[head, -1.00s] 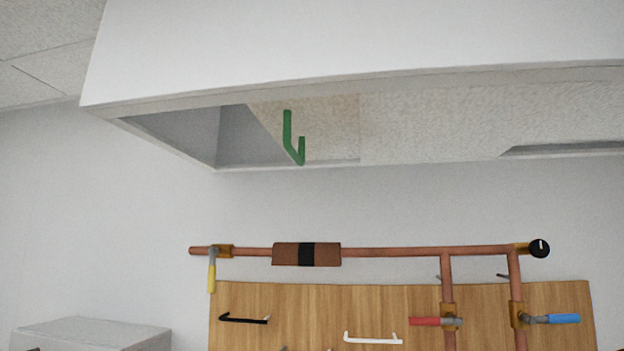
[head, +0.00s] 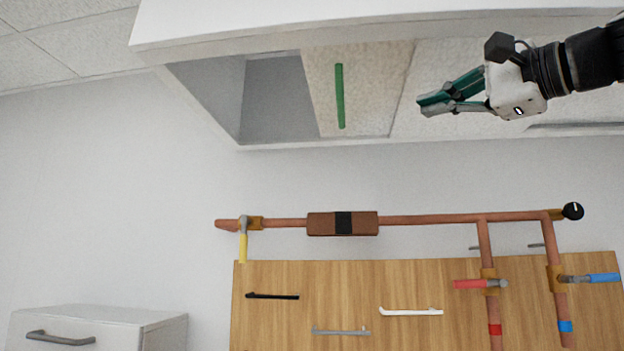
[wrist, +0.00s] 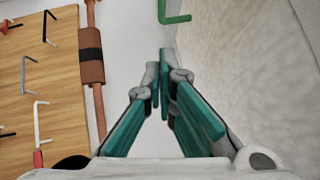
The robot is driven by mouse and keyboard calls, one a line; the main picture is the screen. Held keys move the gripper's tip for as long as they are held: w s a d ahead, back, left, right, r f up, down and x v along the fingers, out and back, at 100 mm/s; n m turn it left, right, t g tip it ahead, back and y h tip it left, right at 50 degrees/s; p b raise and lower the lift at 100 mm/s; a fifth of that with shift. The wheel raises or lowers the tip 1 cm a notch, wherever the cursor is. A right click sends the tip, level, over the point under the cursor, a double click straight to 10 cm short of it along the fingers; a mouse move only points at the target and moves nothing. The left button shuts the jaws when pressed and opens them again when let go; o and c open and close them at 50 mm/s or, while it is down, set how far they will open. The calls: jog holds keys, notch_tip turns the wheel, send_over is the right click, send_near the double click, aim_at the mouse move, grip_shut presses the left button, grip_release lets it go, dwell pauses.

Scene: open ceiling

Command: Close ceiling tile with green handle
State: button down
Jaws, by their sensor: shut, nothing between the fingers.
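The ceiling tile (head: 375,85) with the green handle (head: 340,96) sits in the overhead frame in the head view. A dark grey opening (head: 275,98) shows at its left side. The handle also shows at the top of the wrist view (wrist: 174,14), ahead of the fingertips. My gripper (head: 422,104) is to the right of the handle, its fingers pointing left, apart from the handle and the tile. Its teal fingers are shut and empty; they also show in the wrist view (wrist: 160,70).
A white overhead frame edge (head: 300,42) runs above the tiles. Below are a copper pipe (head: 430,219) with coloured valves, a wooden panel (head: 350,280) with several handles, and a white cabinet (head: 110,325) at lower left. The wall between is clear.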

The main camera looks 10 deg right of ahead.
jog(key=shift+s+a+p+x, duration=0.2)
jog(key=shift+a+p+x, duration=0.3)
jog(key=shift+x, duration=1.6)
jog(key=shift+s+a+p+x, duration=0.3)
jog(key=shift+p+x, duration=0.35)
jog(key=shift+x, duration=1.4)
jog(key=shift+s+a+p+x, duration=0.15)
jog(key=shift+a+p+x, duration=0.4)
jog(key=shift+x, duration=1.55)
jog(key=shift+r, duration=0.2)
